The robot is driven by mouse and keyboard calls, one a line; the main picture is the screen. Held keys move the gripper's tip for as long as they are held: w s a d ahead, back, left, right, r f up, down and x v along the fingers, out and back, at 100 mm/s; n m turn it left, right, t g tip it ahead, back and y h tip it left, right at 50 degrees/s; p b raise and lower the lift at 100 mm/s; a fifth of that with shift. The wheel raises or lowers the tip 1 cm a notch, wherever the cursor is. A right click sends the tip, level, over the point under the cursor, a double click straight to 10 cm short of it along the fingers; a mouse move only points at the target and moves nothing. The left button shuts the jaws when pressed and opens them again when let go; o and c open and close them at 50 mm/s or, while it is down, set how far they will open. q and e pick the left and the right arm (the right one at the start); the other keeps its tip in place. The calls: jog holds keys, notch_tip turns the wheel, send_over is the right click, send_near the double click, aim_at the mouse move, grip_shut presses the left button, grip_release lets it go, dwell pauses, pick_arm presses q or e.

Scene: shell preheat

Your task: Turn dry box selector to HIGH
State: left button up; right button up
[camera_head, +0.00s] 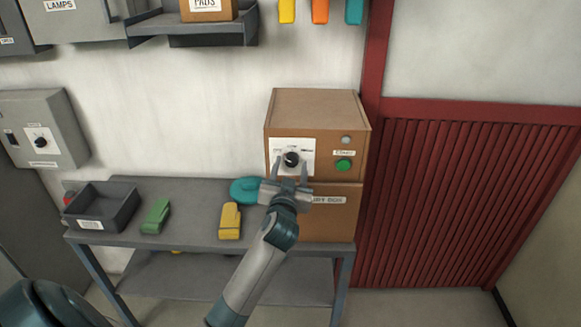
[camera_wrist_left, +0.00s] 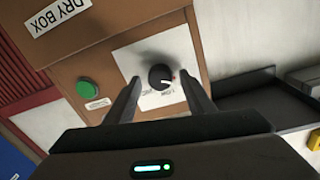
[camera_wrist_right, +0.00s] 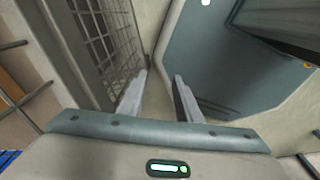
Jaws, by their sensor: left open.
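The dry box (camera_head: 315,110) is a brown cabinet standing on the right end of the bench. Its selector is a round black knob (camera_head: 291,158) on a white plate (camera_head: 278,146). My left gripper (camera_head: 291,164) is open in front of the plate, one finger on each side of the knob. I cannot tell whether the fingers touch it. My right gripper (camera_wrist_right: 160,82) is open and empty, away from the box.
A green button (camera_head: 343,165) sits right of the plate. On the bench (camera_head: 185,190) are a dark tray (camera_head: 103,208), a green item (camera_head: 156,215), a yellow item (camera_head: 230,221) and a teal item (camera_head: 243,190). A grey switch box (camera_head: 45,125) hangs left. A wire grid (camera_wrist_right: 103,35) is near my right gripper.

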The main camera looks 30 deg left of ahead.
pick_arm(q)
jog(key=c, duration=1.1)
jog(key=shift+o, duration=0.2)
